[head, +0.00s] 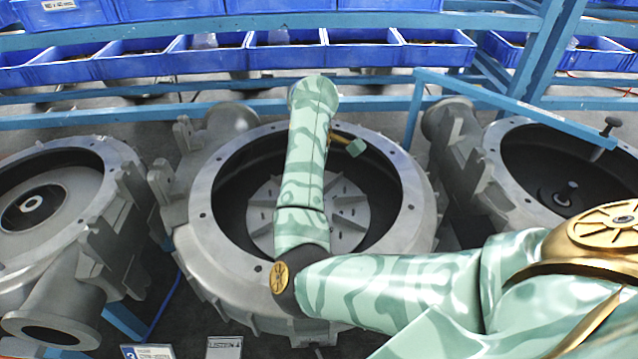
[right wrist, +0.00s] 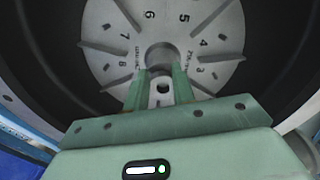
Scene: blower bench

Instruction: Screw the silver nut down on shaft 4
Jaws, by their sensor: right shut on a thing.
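In the right wrist view, my right gripper (right wrist: 160,76) reaches down with its two green fingers to the hub of a grey impeller disc (right wrist: 205,22). It is shut on a round silver piece at the hub, which I take for the silver nut (right wrist: 162,55). The fingers hide part of it, and I cannot tell how far down it sits. In the head view, my right arm reaches over the middle blower housing (head: 203,232), where the impeller (head: 345,215) shows. The arm hides the hub, nut and fingertips there. My left gripper is out of view.
A blower housing stands at the left (head: 75,262) and another at the right (head: 480,160), its shaft (head: 568,190) bare in view. A blue frame bar (head: 515,105) crosses near the right housing. Blue bins (head: 285,60) line the back. Small signs (head: 228,347) stand in front.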

